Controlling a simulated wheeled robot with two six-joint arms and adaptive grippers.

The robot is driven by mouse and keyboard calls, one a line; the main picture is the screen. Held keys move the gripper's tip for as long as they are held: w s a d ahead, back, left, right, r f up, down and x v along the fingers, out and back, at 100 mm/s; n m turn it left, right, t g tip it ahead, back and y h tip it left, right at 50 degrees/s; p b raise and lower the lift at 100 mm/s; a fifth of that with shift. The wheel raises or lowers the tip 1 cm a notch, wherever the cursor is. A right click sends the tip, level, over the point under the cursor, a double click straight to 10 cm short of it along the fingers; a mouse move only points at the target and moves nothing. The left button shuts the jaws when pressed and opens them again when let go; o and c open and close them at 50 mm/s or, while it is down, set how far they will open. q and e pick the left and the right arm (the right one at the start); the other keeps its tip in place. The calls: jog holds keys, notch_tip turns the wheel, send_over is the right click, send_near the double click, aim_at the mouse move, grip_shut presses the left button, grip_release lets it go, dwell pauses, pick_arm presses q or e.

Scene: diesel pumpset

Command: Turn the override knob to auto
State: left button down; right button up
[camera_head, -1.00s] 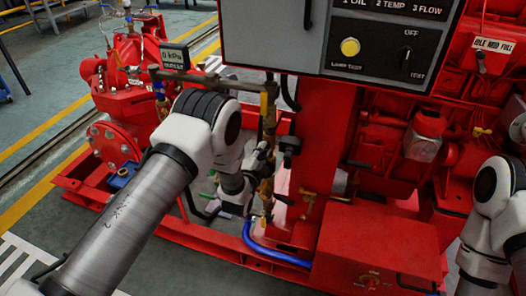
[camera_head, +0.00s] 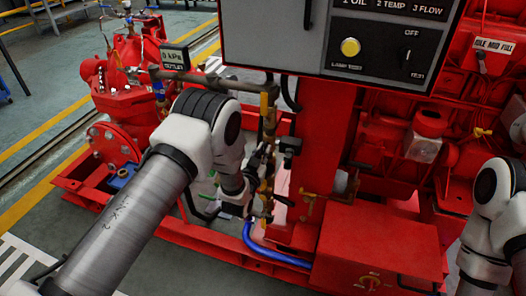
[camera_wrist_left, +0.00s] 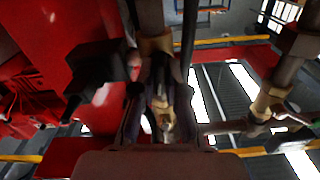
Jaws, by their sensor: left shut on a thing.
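My left gripper (camera_head: 264,162) is at the upright brass pipework left of the red post. In the left wrist view its two dark fingers (camera_wrist_left: 159,112) are closed around a small brass-coloured fitting (camera_wrist_left: 160,100). I cannot tell whether this fitting is the override knob, as no label shows on it. A black block (camera_wrist_left: 95,72) sits beside the fingers on the left; it also shows in the head view (camera_head: 291,146). A black selector knob (camera_head: 405,56) marked OFF and TEST is on the panel above, away from the gripper. My right gripper is out of view.
The grey control box (camera_head: 270,40) hangs above the pipework. The brass pipe (camera_head: 268,118) and blue hose (camera_head: 270,254) run close to my left gripper. A red box (camera_head: 375,245) stands below on the right. Open floor (camera_head: 60,125) lies to the left.

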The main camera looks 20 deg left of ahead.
pick_arm(q)
jog(key=shift+n, duration=0.6)
jog(key=c, duration=1.2)
grip_release()
jog(key=s, duration=1.2)
jog(key=shift+a, duration=0.2)
